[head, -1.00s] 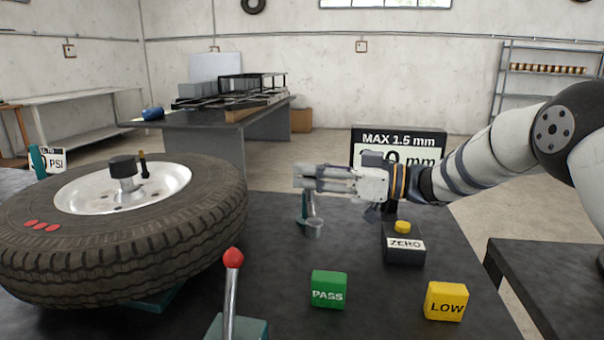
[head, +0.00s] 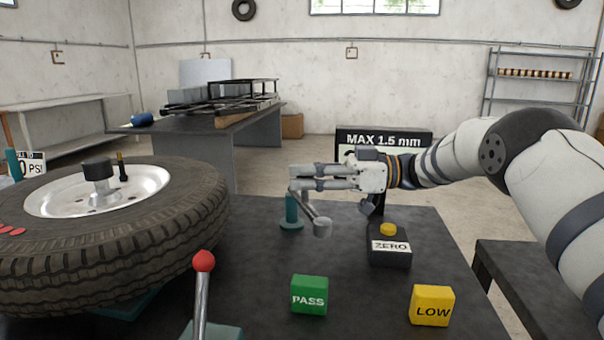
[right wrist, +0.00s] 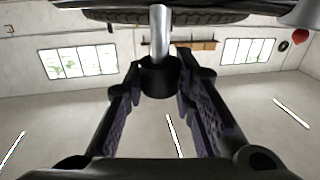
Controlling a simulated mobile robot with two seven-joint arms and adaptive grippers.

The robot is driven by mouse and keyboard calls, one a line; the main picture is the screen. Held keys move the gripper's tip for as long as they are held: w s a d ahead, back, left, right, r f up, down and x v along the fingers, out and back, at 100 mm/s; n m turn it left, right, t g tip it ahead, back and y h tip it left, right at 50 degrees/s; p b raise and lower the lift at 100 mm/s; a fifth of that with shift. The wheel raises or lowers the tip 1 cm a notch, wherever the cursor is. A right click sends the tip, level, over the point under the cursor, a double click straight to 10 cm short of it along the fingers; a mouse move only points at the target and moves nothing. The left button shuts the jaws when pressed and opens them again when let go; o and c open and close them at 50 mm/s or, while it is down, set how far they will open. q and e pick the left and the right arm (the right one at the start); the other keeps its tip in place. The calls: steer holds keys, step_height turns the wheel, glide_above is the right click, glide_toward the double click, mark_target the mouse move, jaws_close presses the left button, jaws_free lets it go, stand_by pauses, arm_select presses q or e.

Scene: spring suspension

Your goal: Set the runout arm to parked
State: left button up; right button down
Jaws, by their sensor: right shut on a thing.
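The runout arm is a grey rod with a round grey end (head: 322,228), beside a short teal post (head: 291,214) on the dark table. My right gripper (head: 296,184) is at the top of the post and shut on the arm; its fingers hide part of the joint. In the right wrist view, a dark round piece (right wrist: 158,76) with a metal rod (right wrist: 160,32) sits between the fingers. The arm's end points toward the front right, away from the tire (head: 120,230). My left gripper is not in view.
A red-knobbed lever (head: 203,262) stands at the front. A green PASS block (head: 309,295), a yellow LOW block (head: 432,306) and a ZERO box (head: 390,248) sit on the table. My gripper partly covers the MAX 1.5 mm display (head: 380,139).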

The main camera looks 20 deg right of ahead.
steer(key=shift+f, duration=0.1)
steer(key=c, duration=1.3)
jaws_free()
steer(key=shift+d, duration=0.1)
steer(key=v, duration=1.2)
steer(key=shift+s, duration=0.1)
